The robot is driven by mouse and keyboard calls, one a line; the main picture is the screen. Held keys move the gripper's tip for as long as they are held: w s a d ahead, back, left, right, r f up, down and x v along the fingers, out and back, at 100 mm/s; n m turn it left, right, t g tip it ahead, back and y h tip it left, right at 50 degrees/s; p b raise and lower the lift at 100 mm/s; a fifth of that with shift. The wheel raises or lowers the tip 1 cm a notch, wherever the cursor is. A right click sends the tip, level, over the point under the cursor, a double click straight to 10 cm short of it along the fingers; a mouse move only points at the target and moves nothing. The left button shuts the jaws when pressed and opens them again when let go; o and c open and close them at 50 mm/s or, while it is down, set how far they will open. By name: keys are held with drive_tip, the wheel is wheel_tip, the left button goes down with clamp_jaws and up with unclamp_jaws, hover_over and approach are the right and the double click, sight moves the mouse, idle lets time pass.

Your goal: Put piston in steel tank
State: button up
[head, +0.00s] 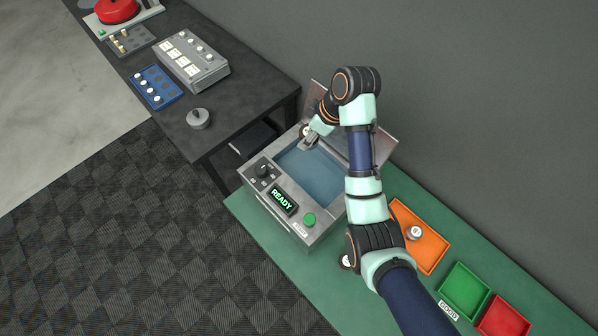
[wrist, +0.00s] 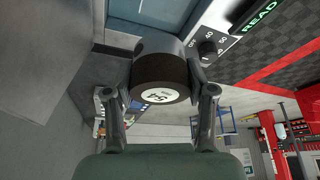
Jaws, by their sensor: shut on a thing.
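The piston (wrist: 160,75) is a dark cylinder with a white end label reading 54. My gripper (wrist: 163,88) is shut on it, with one finger on each side. In the head view my gripper (head: 307,139) is at the far left corner of the steel tank (head: 321,209), and the piston is mostly hidden there. The tank is a metal box with an open basin of blue liquid (head: 310,172), its lid raised behind. I cannot tell how high the piston is above the rim.
The tank's panel has a dark dial (head: 263,170), a READY display (head: 283,201) and a green button (head: 309,219). An orange tray (head: 432,250) with another piston (head: 414,232), a green tray (head: 466,288) and a red tray (head: 505,318) stand right. A dark bench (head: 235,112) is left.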

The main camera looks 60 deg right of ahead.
sight(302, 174)
drive_tip(key=shift+a, duration=0.1)
drive_tip(key=shift+f, duration=0.45)
wheel_tip(302, 174, down, 19)
drive_tip(key=shift+f+b, duration=0.1)
drive_tip(key=shift+b, duration=0.65)
drive_tip(key=shift+f, duration=0.15)
drive_tip(key=o, duration=1.2)
